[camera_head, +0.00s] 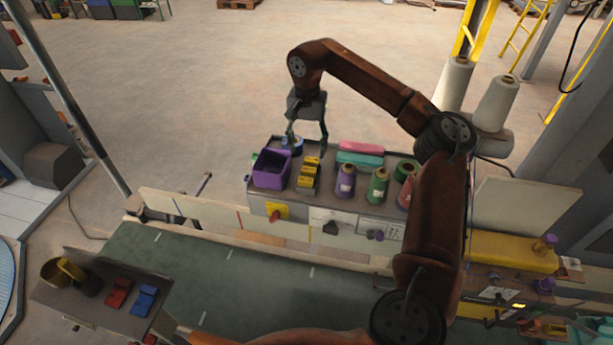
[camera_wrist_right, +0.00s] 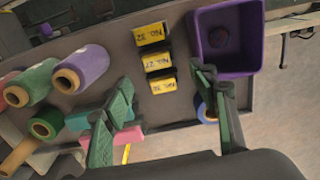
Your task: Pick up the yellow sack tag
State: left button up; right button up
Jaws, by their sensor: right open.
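Yellow blocks with black "No." print (camera_head: 308,172) stand in a row on the grey bench top. In the right wrist view three show, the nearest (camera_wrist_right: 162,84) reading about "No. 26"; I cannot tell which one is the sack tag. My right gripper (camera_head: 308,140) is above the far edge of the bench, behind the yellow row, fingers pointing down. It is open and empty; in the wrist view its fingers (camera_wrist_right: 163,100) spread wide, with the yellow blocks beyond the gap. My left gripper is not in view.
A purple bin (camera_head: 271,169) stands left of the yellow row. Purple (camera_head: 345,181) and green (camera_head: 377,186) thread cones stand right of it. A blue roll (camera_wrist_right: 205,112) is close to one finger; pink and green blocks (camera_wrist_right: 100,112) are near the other. A green conveyor (camera_head: 250,280) runs in front.

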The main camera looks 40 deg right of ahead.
jog(key=f, duration=0.2)
jog(key=f+p, duration=0.1)
jog(key=f, duration=0.3)
jog(key=shift+s+d+f+p, duration=0.25)
jog(key=shift+d+f+p, duration=0.05)
jog(key=shift+f+p, duration=0.1)
jog(key=shift+f, duration=0.4)
jog(key=shift+a, duration=0.1)
jog(key=shift+c, duration=0.2)
jog(key=c, duration=0.9)
jog(key=shift+r, duration=0.1)
